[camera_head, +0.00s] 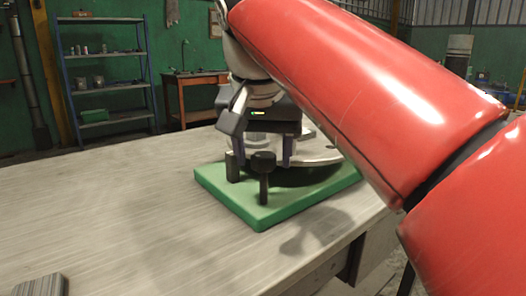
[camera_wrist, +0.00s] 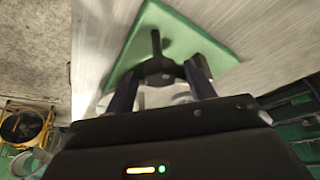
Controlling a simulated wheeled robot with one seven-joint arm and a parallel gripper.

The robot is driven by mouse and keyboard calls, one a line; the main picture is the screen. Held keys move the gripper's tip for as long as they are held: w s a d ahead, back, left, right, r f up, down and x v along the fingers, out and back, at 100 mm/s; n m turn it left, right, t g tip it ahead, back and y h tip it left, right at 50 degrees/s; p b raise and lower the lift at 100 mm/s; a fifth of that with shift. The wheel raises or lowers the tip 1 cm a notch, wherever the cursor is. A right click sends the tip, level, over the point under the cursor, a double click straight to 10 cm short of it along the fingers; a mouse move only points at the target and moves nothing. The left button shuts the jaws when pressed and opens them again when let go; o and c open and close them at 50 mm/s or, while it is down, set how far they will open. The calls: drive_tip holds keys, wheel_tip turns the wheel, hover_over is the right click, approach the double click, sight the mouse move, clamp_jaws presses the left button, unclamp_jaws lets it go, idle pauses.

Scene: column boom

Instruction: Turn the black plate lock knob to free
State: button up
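A black knob (camera_head: 263,162) with a round head on a thin stem stands at the near side of a green base (camera_head: 262,216). I take it for the plate lock knob. It also shows in the wrist view (camera_wrist: 158,70), between the ends of my fingers. My gripper (camera_head: 265,158) points down over the base, its two fingers apart. In the wrist view my gripper (camera_wrist: 163,72) looks open around or just behind the knob. I cannot tell whether a finger touches it. The knob's lock position cannot be read.
A short black post (camera_head: 232,166) stands left of the knob. A grey metal plate (camera_head: 318,155) over a dark round part lies behind it, partly hidden. The grey table (camera_head: 110,210) is clear on the left, except for a ribbed block (camera_head: 40,285) at the front.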

drive_tip(key=c, duration=0.9)
drive_tip(key=shift+r+n, duration=0.1)
drive_tip(key=shift+n, duration=0.2)
drive_tip(key=n+p, duration=0.1)
drive_tip(key=n, duration=0.1)
drive_tip(key=n+y+p, duration=0.1)
drive_tip(key=shift+d+n+y, duration=0.15)
drive_tip(key=shift+n+y, duration=0.15)
drive_tip(key=shift+n, duration=0.1)
drive_tip(key=n+y, duration=0.1)
drive_tip(key=n, duration=0.3)
drive_tip(key=shift+w+d+n+g+y+p, duration=0.1)
drive_tip(key=shift+n+g+y+p, duration=0.2)
drive_tip(key=shift+g+y+p, duration=0.1)
drive_tip(key=n, duration=0.2)
drive_tip(key=n+g+y, duration=0.1)
drive_tip(key=n, duration=0.2)
drive_tip(key=shift+w+d+g, duration=0.1)
drive_tip(key=shift+g, duration=0.2)
drive_tip(key=shift+n+g+y, duration=0.4)
drive_tip(key=shift+n+g, duration=0.2)
drive_tip(key=shift+n, duration=1.4)
